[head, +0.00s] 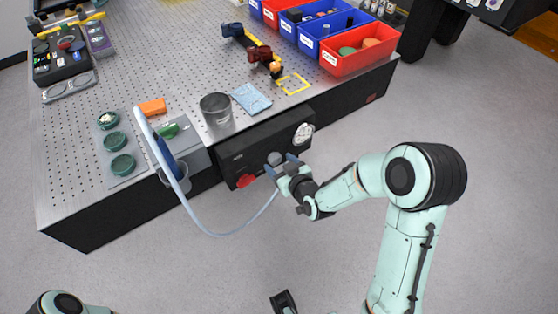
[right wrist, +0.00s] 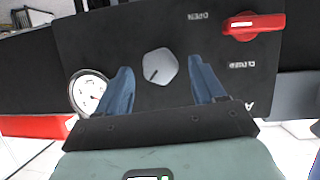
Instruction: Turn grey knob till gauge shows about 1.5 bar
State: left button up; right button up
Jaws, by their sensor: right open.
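The grey knob (head: 274,158) sits on the front of a black panel (head: 237,160) under the bench edge. In the right wrist view the knob (right wrist: 160,67) is a light grey, many-sided knob with a dark pointer line. My right gripper (head: 281,164) is open, its two blue fingers on either side of the knob. In the right wrist view a gap shows between the knob and each finger (right wrist: 161,80). The round white gauge (head: 303,133) is on the same panel; it also shows in the right wrist view (right wrist: 91,93), its reading too small to tell.
A red lever handle (right wrist: 254,26) is on the panel near OPEN and CLOSED labels. A pale blue hose (head: 215,234) loops in front of the bench, left of my right gripper. A metal cup (head: 216,109) and a blue cloth (head: 251,98) lie above the panel.

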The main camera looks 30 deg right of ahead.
jog(key=shift+w+f, duration=0.3)
jog(key=shift+w, duration=0.35)
jog(key=c, duration=1.1)
jog(key=shift+o, duration=0.2)
jog(key=shift+d+m+y+b, duration=0.1)
jog(key=shift+m+y+b, duration=0.4)
jog(key=shift+b, duration=0.6)
jog(key=shift+m+y+b, duration=0.4)
jog(key=shift+m, duration=0.2)
jog(key=o, duration=1.1)
jog(key=shift+c, duration=0.2)
